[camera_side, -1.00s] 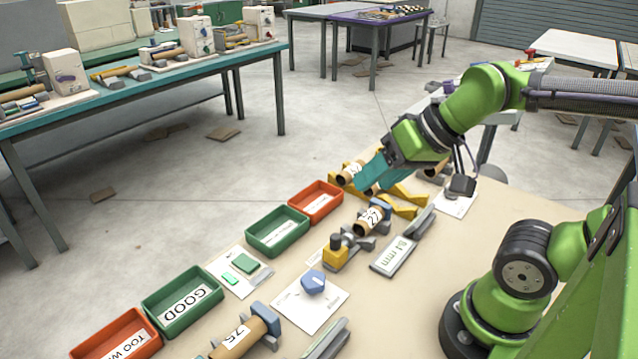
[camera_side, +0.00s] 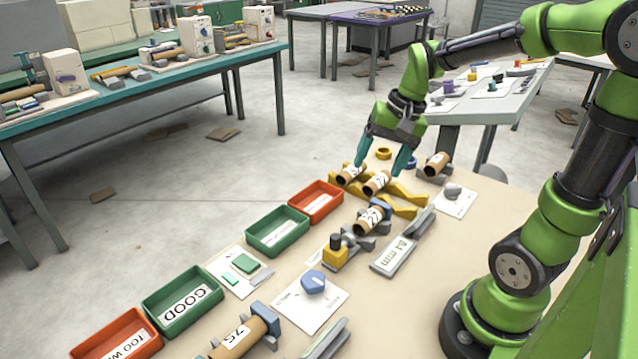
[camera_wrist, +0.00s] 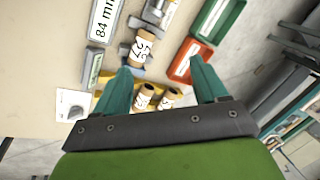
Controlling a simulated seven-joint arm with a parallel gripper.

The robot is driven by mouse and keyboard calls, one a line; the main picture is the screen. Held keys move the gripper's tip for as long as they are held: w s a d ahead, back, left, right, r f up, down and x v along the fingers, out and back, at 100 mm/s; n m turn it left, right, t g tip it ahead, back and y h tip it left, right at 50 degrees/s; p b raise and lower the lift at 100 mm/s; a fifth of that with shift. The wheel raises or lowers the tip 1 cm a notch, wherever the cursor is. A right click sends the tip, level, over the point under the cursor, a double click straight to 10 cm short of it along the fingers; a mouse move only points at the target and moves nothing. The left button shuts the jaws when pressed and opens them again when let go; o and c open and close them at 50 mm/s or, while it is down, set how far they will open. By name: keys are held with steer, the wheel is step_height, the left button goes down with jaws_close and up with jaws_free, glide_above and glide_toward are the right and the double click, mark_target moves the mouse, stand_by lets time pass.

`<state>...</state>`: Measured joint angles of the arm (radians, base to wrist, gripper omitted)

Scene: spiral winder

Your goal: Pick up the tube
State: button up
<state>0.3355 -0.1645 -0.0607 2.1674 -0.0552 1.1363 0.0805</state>
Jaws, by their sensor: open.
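My gripper (camera_side: 379,168) points down with its two teal fingers apart and nothing held. It is over the yellow rack (camera_side: 408,192). Two brown cardboard tubes with white number labels lie on the rack: a left tube (camera_side: 351,174) by the left fingertip, and a right tube (camera_side: 377,182) below the gap between the fingers. I cannot tell whether any finger touches a tube. In the wrist view my gripper (camera_wrist: 161,72) is spread, and the two rack tubes (camera_wrist: 145,98) (camera_wrist: 170,99) show between the fingers, partly hidden by the gripper body.
A labelled tube (camera_side: 369,220) sits in a fixture in front of the rack. Another tube (camera_side: 437,164) rests on a grey stand to the right. A red bin (camera_side: 337,207) and a green bin (camera_side: 304,236) stand to the left. A "84 mm" display (camera_side: 402,254) lies in front.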

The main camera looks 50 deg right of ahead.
steer(key=w+d+f+m+g+y, duration=0.2)
steer(key=d+f+m, duration=0.25)
steer(key=d, duration=0.35)
steer(key=m+y, duration=0.1)
steer(key=m, duration=0.2)
glide_above(369, 215)
steer(key=d, duration=0.1)
steer(key=shift+g, duration=0.4)
step_height(369, 215, down, 8)
steer(key=shift+s+d+r, duration=0.1)
steer(key=shift+d, duration=0.05)
steer(key=shift+d+x, duration=0.15)
steer(key=shift+x, duration=1.35)
steer(key=shift+d+x, duration=0.15)
steer(key=shift+x, duration=1.35)
steer(key=shift+c, duration=0.2)
steer(key=c, duration=1.2)
steer(key=shift+o, duration=0.2)
